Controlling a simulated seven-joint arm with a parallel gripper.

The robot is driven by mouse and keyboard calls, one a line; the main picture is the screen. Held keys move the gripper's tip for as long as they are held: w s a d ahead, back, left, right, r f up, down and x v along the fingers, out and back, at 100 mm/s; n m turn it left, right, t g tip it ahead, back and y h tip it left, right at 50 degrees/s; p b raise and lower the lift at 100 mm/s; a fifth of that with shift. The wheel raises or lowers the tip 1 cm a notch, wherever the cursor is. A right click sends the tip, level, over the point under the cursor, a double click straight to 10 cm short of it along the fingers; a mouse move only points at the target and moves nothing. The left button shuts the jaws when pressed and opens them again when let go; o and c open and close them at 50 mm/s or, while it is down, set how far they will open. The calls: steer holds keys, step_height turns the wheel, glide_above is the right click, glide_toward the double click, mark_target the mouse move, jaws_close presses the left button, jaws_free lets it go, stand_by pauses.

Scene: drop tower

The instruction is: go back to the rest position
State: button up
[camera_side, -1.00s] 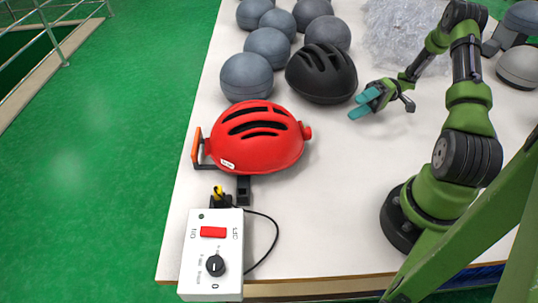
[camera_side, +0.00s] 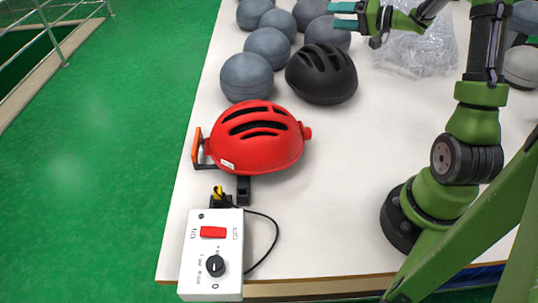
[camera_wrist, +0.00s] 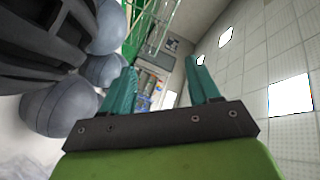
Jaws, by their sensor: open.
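My gripper (camera_side: 344,15) is at the top of the side view, raised above the far part of the table, with its teal fingers pointing left. The fingers are apart and nothing is between them. In the wrist view my gripper (camera_wrist: 163,88) also shows open and empty, facing a wall and windows. A red helmet (camera_side: 255,140) lies on the table (camera_side: 340,215) at left centre, and a black helmet (camera_side: 322,75) lies behind it. My gripper touches neither helmet.
Several grey balls (camera_side: 246,77) stand at the back left of the table. Clear crumpled plastic (camera_side: 420,55) lies at the back, with grey objects (camera_side: 520,65) to its right. A control box (camera_side: 212,255) with a red switch is at the front left edge. The table's middle is clear.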

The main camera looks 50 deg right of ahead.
steer(key=a+r+m+g+h, duration=0.1)
steer(key=a+r+m+h, duration=0.1)
steer(key=a+r+h, duration=0.65)
steer(key=s+a+f+n+g+y, duration=0.3)
steer(key=s+a, duration=0.6)
steer(key=a, duration=0.1)
steer(key=s+a+f+n+g+y, duration=0.3)
steer(key=s+a+g, duration=0.1)
steer(key=s+a, duration=0.6)
steer(key=shift+s+a+f, duration=0.15)
steer(key=shift+a+f, duration=0.2)
steer(key=shift+a, duration=0.45)
